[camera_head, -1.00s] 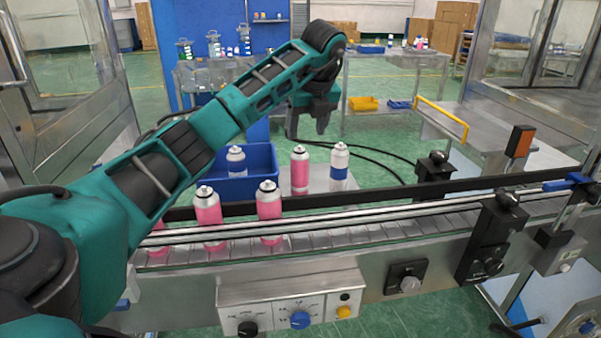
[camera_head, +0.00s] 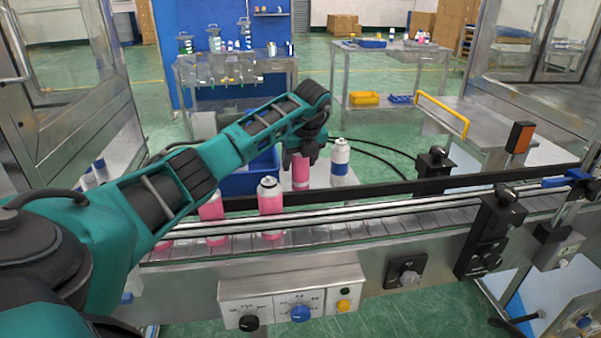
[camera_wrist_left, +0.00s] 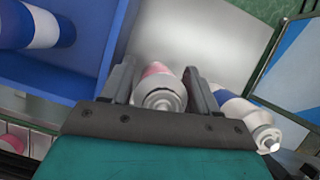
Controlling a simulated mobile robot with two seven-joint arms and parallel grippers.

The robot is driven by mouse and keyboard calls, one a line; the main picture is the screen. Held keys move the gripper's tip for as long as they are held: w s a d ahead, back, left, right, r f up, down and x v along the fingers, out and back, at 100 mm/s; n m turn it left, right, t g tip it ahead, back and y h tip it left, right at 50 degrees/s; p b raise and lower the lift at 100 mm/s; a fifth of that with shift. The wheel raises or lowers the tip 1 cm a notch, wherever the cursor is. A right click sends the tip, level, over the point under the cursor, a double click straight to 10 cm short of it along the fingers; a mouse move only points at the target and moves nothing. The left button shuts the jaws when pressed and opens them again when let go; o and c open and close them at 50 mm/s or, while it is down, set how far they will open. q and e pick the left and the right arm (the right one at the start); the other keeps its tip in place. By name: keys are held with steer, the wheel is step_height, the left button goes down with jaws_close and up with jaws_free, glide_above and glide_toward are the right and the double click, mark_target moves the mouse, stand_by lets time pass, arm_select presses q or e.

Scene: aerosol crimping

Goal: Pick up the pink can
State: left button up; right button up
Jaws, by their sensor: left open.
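A pink can (camera_head: 300,178) with a silvery top stands on a grey surface behind the conveyor. My left gripper (camera_head: 302,158) is above it and hides its top in the head view. In the left wrist view the pink can (camera_wrist_left: 158,92) is between the two open fingers (camera_wrist_left: 160,88), its silvery top towards the camera. Other pink cans, one at the front (camera_head: 270,197) and one to its left (camera_head: 212,212), stand on the conveyor. My right gripper is not in view.
A blue-and-white can (camera_head: 340,160) stands close to the right of the pink can; it also shows beside the right finger in the wrist view (camera_wrist_left: 240,112). A blue bin (camera_head: 250,182) is on the left, with a blue-and-white can (camera_wrist_left: 38,25) inside. The conveyor rail (camera_head: 400,208) runs in front.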

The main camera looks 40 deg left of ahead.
arm_select(q)
steer(key=shift+c, duration=0.4)
steer(key=c, duration=0.6)
steer(key=shift+r, duration=0.1)
steer(key=shift+c, duration=0.2)
